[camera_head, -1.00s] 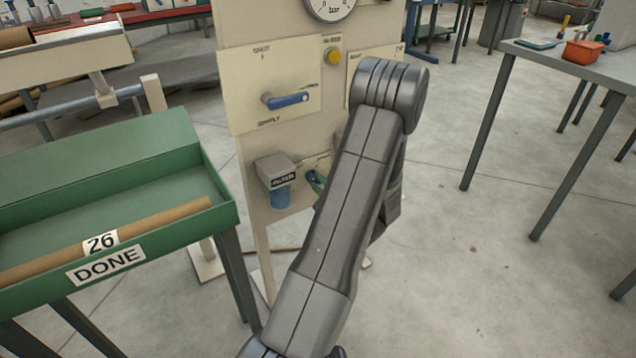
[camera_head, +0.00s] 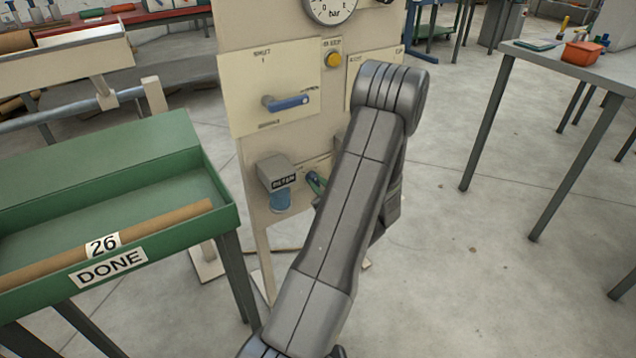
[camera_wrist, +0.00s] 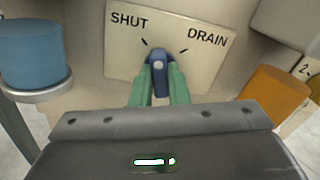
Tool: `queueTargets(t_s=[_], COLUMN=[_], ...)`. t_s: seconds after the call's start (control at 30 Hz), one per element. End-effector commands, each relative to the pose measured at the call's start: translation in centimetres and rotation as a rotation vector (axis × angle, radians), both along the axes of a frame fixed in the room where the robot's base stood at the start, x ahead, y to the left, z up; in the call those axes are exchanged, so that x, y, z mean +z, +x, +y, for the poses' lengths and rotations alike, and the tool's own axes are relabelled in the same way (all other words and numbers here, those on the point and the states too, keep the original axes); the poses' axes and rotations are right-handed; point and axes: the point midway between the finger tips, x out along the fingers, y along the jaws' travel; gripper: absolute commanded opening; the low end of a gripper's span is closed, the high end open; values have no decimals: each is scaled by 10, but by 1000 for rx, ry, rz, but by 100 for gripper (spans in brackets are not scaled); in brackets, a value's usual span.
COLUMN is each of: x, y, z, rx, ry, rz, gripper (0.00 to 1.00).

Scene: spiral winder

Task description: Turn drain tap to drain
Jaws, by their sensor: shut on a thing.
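The blue drain tap (camera_wrist: 159,80) is in the wrist view, in front of a cream plate (camera_wrist: 205,72) marked SHUT at left and DRAIN at right. Its top end lies between the two tick marks, close to the SHUT mark. My gripper (camera_wrist: 158,70) has its green fingers on both sides of the tap and is shut on it. In the head view my arm hides most of the tap and plate; only a green finger (camera_head: 316,183) shows at the arm's left edge.
A grey filter head with a blue bowl (camera_head: 280,200) is left of the tap; the bowl also shows in the wrist view (camera_wrist: 30,55). An orange cylinder (camera_wrist: 270,98) is at right. Above are a blue lever (camera_head: 290,102) and yellow button (camera_head: 333,60). A green tray (camera_head: 190,245) stands left.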

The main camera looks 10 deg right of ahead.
Motion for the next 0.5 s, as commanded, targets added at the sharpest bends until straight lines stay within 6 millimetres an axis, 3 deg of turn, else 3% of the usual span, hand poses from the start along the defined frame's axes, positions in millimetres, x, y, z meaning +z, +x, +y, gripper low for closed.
queueTargets(t_s=[0.5], x=[2], y=[0], z=[0], rx=[0], ry=[462], rz=[170], gripper=[0])
